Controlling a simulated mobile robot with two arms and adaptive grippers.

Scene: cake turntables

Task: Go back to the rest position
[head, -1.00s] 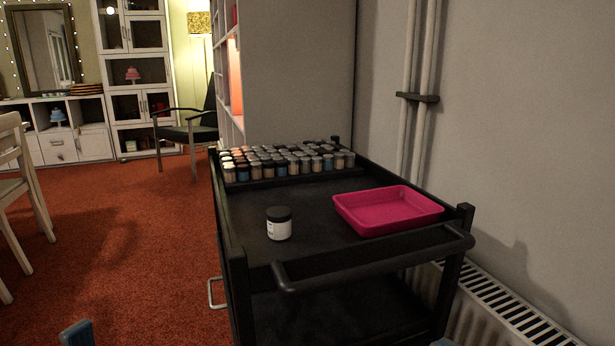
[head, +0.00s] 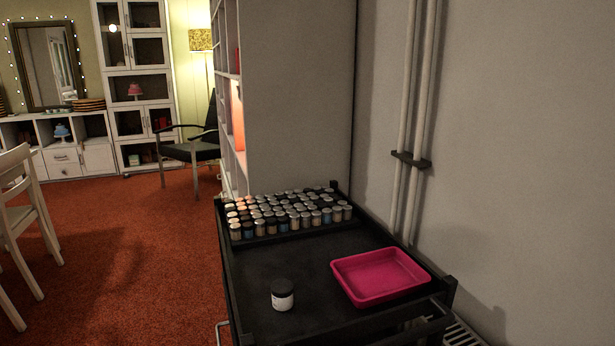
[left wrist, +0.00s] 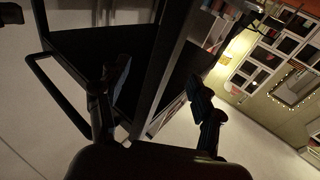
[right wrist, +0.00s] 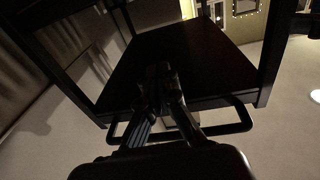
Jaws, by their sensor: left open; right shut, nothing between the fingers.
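In the head view neither gripper is in sight. In the left wrist view my left gripper (left wrist: 155,108) is open, its two dark fingers wide apart with nothing between them, facing the side of the black cart (left wrist: 72,42). In the right wrist view my right gripper (right wrist: 162,72) is shut and empty, its fingers together in front of the cart's dark shelf (right wrist: 190,50). I cannot tell from these views how far each gripper is from the cart.
The black cart (head: 285,260) carries rows of small jars (head: 290,218), a single dark-lidded jar (head: 282,295) and a pink tray (head: 380,275). A wall with pipes (head: 403,150) stands on the right. Open red carpet (head: 120,240) and a white chair (head: 25,215) are at left.

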